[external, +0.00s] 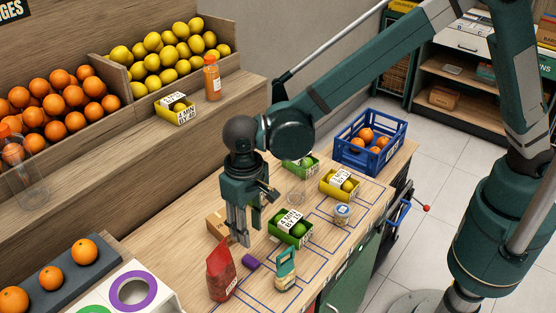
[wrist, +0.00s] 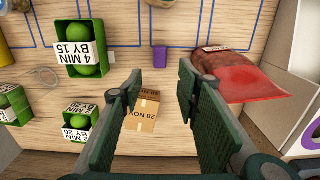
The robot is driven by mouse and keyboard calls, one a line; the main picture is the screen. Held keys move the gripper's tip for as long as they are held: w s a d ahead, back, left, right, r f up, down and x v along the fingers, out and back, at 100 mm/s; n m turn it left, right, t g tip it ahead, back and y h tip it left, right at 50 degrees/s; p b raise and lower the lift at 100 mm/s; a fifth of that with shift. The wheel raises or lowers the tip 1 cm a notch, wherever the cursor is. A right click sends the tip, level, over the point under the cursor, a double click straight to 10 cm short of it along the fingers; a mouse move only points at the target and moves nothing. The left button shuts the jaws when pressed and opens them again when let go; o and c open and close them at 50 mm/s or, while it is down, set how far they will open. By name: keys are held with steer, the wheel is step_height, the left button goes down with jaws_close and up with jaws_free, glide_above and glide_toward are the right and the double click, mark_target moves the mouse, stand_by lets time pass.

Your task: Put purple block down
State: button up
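The small purple block (external: 251,261) lies on the wooden counter, between a red bag and a green box of limes. It also shows in the wrist view (wrist: 160,58), apart from my fingers and just beyond the line of their tips. My gripper (external: 240,238) points down above the counter, close to the block and up and left of it in the external view. In the wrist view its two fingers (wrist: 160,80) are wide apart with nothing held between them.
The red bag (external: 221,270) stands close to the gripper. A green lime box (external: 290,228), a cardboard box (wrist: 142,110), a bottle-like item (external: 285,270) and a small jar (external: 342,214) are nearby. A blue crate (external: 370,160) stands farther back. Blue outlined areas along the counter's front edge are partly bare.

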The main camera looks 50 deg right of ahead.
steer(key=w+d+r+t, duration=0.1)
steer(key=d+r, duration=0.5)
steer(key=d, duration=0.5)
steer(key=d+r+t+y, duration=0.1)
steer(key=d+r, duration=0.5)
steer(key=d, duration=0.5)
steer(key=w+d+r+t, duration=0.1)
steer(key=d+r, duration=0.5)
steer(key=d, duration=0.5)
steer(key=s+d+t, duration=0.1)
steer(key=s+d, duration=0.5)
steer(key=d, duration=0.3)
steer(key=s+d+t, duration=0.1)
steer(key=s+d, duration=0.5)
steer(key=d, duration=0.4)
steer(key=s+d+t+h, duration=0.1)
steer(key=s+d+t, duration=0.1)
steer(key=s+d, duration=0.4)
steer(key=shift+d+r, duration=0.15)
steer(key=shift+d, duration=2)
steer(key=shift+s, duration=0.1)
